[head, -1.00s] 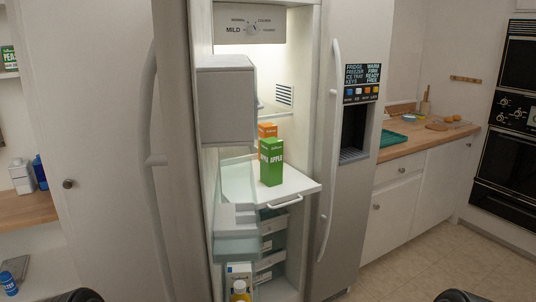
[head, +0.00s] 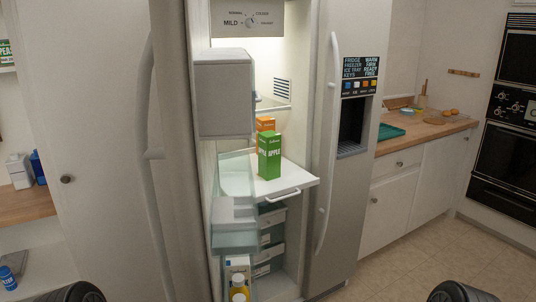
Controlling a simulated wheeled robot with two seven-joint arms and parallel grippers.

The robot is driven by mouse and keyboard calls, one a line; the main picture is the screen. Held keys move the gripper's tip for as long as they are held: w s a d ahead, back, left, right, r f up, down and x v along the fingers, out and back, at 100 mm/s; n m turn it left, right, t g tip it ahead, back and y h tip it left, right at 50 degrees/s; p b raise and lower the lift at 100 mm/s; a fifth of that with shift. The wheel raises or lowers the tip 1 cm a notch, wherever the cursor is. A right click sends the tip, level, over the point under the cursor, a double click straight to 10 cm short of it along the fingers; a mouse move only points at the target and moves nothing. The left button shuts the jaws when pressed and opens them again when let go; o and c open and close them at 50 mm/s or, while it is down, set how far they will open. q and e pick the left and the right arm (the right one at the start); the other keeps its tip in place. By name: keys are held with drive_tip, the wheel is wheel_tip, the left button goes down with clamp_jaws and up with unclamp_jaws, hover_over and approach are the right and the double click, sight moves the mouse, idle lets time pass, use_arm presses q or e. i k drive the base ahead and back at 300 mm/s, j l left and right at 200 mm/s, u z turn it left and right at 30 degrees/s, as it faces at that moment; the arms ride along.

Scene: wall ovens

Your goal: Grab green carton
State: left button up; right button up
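The green carton (head: 270,154) with "APPLE" lettering stands upright on a white pulled-out shelf (head: 290,184) inside the open fridge. An orange carton (head: 265,125) stands just behind it and is partly hidden by it. Dark rounded parts of my arms show at the bottom left and bottom right edges of the head view. My gripper fingers are not seen, and nothing of mine is near the carton.
The open fridge door with its white box (head: 225,95) and clear door bins (head: 235,225) stands left of the shelf. The other fridge door (head: 345,200) with a dispenser is on the right. A wooden counter (head: 425,132) is at right.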

sight(269, 142)
drive_tip(key=i+l, duration=0.1)
drive_tip(key=l, duration=0.3)
drive_tip(key=i+l, duration=0.15)
drive_tip(key=l, duration=0.25)
drive_tip(key=i+l+u, duration=0.1)
drive_tip(key=l, duration=0.3)
drive_tip(key=i+l, duration=0.1)
drive_tip(key=l, duration=0.3)
drive_tip(key=i+l+u, duration=0.15)
drive_tip(key=i+l, duration=0.5)
drive_tip(key=i+l+u, duration=0.1)
drive_tip(key=i+l, duration=0.5)
drive_tip(key=l, duration=0.25)
